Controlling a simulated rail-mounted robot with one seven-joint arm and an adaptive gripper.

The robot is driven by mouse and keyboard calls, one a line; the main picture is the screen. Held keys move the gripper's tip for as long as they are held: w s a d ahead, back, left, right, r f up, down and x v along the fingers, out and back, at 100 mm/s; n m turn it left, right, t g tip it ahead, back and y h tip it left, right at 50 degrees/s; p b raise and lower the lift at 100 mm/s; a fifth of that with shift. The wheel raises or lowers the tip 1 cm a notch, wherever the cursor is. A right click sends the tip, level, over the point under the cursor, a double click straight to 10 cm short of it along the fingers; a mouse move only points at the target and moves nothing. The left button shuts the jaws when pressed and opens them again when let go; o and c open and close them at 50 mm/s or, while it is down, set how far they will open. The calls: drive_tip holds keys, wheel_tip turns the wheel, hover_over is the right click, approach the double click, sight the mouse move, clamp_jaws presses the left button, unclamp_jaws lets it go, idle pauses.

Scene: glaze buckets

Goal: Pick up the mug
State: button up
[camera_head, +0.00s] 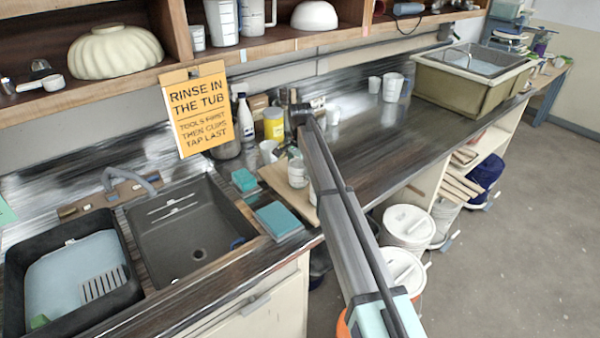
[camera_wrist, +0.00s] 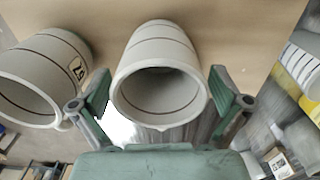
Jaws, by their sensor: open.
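A pale grey mug with thin dark bands (camera_wrist: 160,50) is in the middle of the wrist view, its open mouth facing the camera. No handle shows on it. My gripper (camera_wrist: 160,88) is open, with one green finger on each side of this mug. I cannot tell whether either finger touches it. A second similar vessel (camera_wrist: 48,55) with a small marked label is just left of the left finger. In the head view my arm covers the counter there, and my gripper is hard to make out.
A yellow-labelled jar (camera_wrist: 302,68) stands right of the gripper. The head view shows a yellow tub (camera_head: 273,125), a white bottle (camera_head: 245,118) and a white jar (camera_head: 297,170) crowded near my arm. A sink (camera_head: 185,235) is at left, with shelves above. Counter right of my arm is mostly clear.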

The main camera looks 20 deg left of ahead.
drive_tip(key=c, duration=1.5)
drive_tip(key=shift+o, duration=0.2)
drive_tip(key=shift+r, duration=0.1)
